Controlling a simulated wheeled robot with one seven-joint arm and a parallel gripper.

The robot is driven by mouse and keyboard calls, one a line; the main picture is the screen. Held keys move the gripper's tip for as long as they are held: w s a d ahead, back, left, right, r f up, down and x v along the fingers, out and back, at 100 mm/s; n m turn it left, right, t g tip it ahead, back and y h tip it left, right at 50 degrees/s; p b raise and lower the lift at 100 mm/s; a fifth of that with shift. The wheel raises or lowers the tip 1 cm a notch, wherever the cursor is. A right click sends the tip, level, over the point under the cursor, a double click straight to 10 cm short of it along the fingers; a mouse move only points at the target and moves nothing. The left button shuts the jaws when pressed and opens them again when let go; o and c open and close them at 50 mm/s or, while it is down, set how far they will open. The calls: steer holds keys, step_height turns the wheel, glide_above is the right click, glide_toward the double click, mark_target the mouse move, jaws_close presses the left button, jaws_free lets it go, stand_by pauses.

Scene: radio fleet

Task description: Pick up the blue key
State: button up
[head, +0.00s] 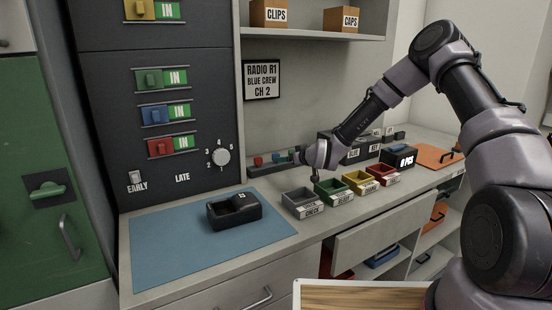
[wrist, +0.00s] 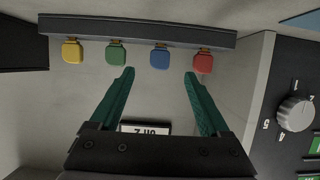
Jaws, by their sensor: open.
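The blue key lies in line with the gap between the fingertips, and I see no contact. In the head view the blue key (head: 275,158) is small on the rack at the back of the counter, and my gripper (head: 300,155) is beside the rack's right part, its fingers hard to make out.
Colored bins, including a green one (head: 334,189), stand on the counter below my arm. A black holder (head: 234,210) sits on a blue mat (head: 160,250). A dark panel with a knob (head: 222,157) stands left.

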steer(key=x, duration=1)
jaws_close()
